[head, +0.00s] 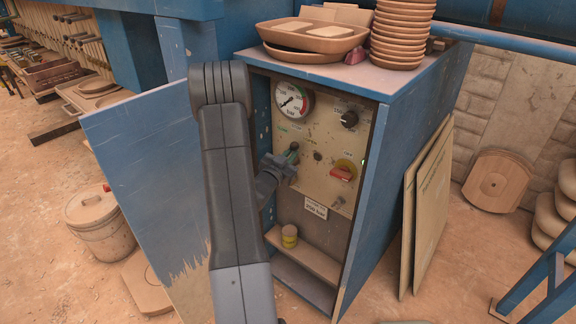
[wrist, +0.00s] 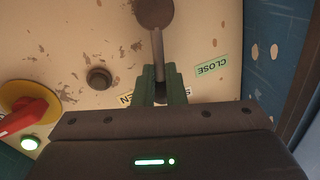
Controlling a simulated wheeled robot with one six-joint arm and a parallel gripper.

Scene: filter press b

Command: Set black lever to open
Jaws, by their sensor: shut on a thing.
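The black lever shows in the wrist view as a round hub (wrist: 155,12) with a thin stem (wrist: 157,48) running down between my fingers. My gripper (wrist: 160,74) is shut on its end, which the fingers mostly hide. A green CLOSE label (wrist: 212,66) is to the right of the stem, clear of the fingers. A pale label ending in "EN" (wrist: 126,98) is partly hidden behind the left finger. In the head view my gripper (head: 287,164) is at the left side of the beige control panel (head: 318,128), over the lever.
A red switch on a yellow plate (head: 342,171), a black knob (head: 348,119) and a pressure gauge (head: 293,101) are on the same panel. The blue cabinet door (head: 140,150) stands open left of my arm. Trays (head: 312,38) and stacked dishes (head: 402,35) sit on top.

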